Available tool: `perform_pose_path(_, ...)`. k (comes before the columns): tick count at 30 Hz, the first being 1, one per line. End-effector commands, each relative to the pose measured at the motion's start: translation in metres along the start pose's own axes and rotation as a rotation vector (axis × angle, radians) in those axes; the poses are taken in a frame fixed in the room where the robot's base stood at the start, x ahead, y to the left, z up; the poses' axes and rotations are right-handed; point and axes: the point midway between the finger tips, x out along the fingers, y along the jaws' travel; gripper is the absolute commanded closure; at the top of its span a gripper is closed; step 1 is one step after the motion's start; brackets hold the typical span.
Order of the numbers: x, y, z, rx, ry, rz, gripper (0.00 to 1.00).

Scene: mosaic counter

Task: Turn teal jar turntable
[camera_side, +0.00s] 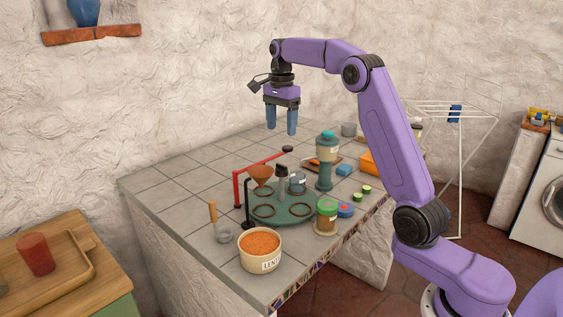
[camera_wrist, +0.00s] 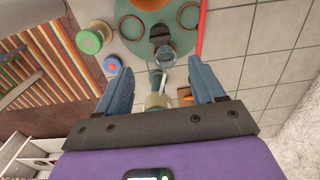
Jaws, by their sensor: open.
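The teal turntable (camera_side: 281,216) is a flat round disc on the tiled counter, with brown rings on it; it also shows at the top of the wrist view (camera_wrist: 181,42), cut off by the frame. A dark-topped upright piece (camera_side: 281,172) stands near its middle, with a grey-lidded glass jar (camera_side: 298,184) beside it. A tall teal jar (camera_side: 326,162) with a pale band stands just behind the disc; whether it rests on it I cannot tell. My gripper (camera_side: 281,121) is open and empty, pointing down well above the counter. Its blue fingers also show in the wrist view (camera_wrist: 160,84).
A tub of orange lentils (camera_side: 260,252) and a wooden-handled tool (camera_side: 213,218) stand at the front. The back-left tiles are clear.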

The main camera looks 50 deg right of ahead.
Motion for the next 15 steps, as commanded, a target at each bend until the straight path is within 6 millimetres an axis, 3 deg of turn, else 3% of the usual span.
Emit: perform_pose_path(15,0.090,0.001,0.000,0.000,-0.001,0.003,0.32)
